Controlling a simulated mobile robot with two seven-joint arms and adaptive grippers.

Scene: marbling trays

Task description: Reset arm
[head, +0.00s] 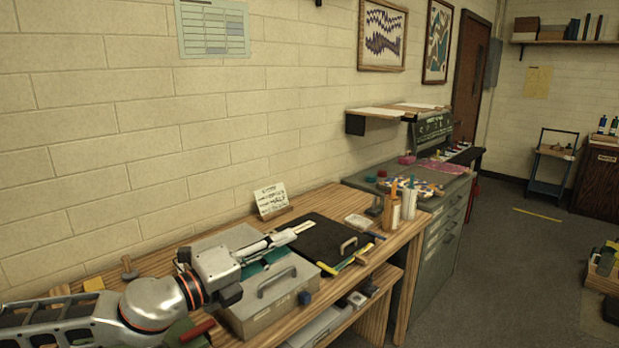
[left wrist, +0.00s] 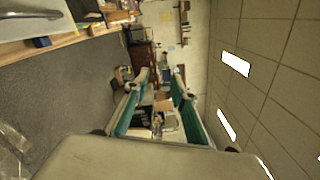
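My left arm comes in from the left in the head view. My left gripper (head: 297,235) is held over the wooden bench, near a grey metal box and a black board. In the left wrist view its two fingers with teal pads (left wrist: 160,82) stand apart with nothing held between them, so it is open and empty. That view is turned on its side and looks out across the room. My right gripper is in neither view.
A grey box (head: 262,314) with a handle and a black board (head: 322,236) with a handle lie on the wooden bench (head: 300,205). Bottles (head: 391,213) and a small card (head: 270,200) stand there. A grey drawer cabinet (head: 431,250) adjoins it.

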